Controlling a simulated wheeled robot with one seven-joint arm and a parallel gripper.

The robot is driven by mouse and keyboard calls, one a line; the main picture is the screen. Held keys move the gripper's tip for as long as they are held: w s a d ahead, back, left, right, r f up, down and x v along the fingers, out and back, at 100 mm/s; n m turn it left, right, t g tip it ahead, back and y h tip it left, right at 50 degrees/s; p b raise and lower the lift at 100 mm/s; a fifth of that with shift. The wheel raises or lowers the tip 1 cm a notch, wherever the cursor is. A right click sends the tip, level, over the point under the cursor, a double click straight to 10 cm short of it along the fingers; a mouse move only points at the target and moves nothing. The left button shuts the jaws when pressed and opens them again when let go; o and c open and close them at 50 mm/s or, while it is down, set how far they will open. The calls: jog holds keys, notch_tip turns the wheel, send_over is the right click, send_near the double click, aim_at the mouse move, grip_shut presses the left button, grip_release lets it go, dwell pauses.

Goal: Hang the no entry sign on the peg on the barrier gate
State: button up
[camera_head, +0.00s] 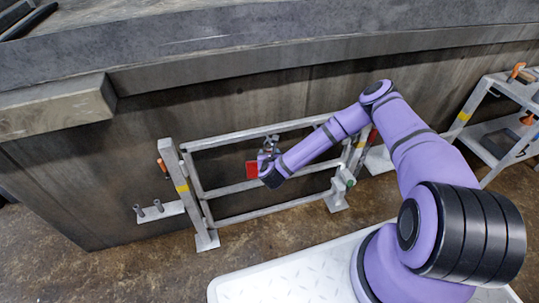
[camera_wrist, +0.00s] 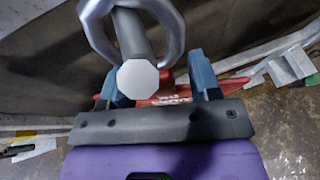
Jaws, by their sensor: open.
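The red no entry sign (camera_head: 252,168) is at the barrier gate (camera_head: 183,192), partly hidden by my gripper (camera_head: 268,152). In the wrist view, part of the red sign (camera_wrist: 170,86) shows behind and between my blue fingers, which stand apart. A grey metal ring (camera_wrist: 175,40) above the sign appears around the grey peg (camera_wrist: 130,35). The peg's pale octagonal end points at the camera. I cannot tell whether the ring rests on the peg. My gripper is open, with its fingers on either side of the peg's end.
A grey shelf rack (camera_head: 484,125) with orange-handled items stands at the right. A small bracket with two upright pins (camera_head: 150,209) is left of the gate. A thick stone ledge (camera_head: 240,45) runs above.

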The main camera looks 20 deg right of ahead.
jog(key=v, duration=1)
jog(key=shift+s+r, duration=0.15)
jog(key=shift+s, duration=0.15)
jog(key=shift+a, duration=0.1)
